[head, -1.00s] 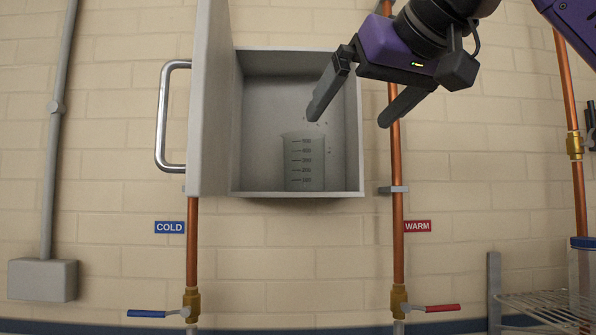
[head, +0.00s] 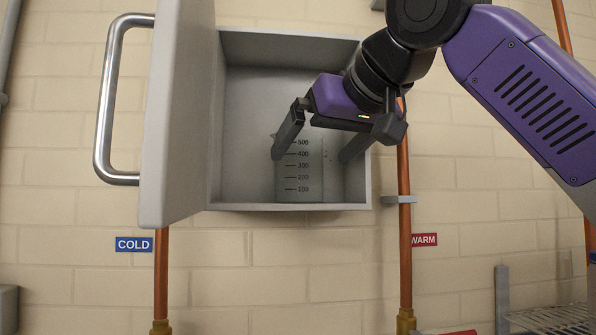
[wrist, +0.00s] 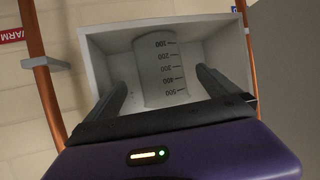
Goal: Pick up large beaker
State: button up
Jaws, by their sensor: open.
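The large beaker (head: 298,180) is clear with dark volume marks up to 500. It stands upright on the floor of the open wall cabinet (head: 290,207). My gripper (head: 309,156) is open and empty, its fingers at the cabinet's opening. In the wrist view the beaker (wrist: 158,72) appears upside down between the two fingers (wrist: 161,80), with a gap on each side. I cannot tell how far the fingertips reach past the beaker's front.
The cabinet door (head: 178,120) stands open on the left with a metal handle (head: 108,100). Copper pipes run below the door (head: 161,275) and along the cabinet's right side (head: 404,260). A wire shelf (head: 550,320) is at the lower right.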

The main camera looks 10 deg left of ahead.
aim_at(299, 169)
jog(key=shift+p+x, duration=0.85)
jog(key=shift+x, duration=2.6)
jog(key=c, duration=1.5)
jog(key=shift+s+r, duration=0.15)
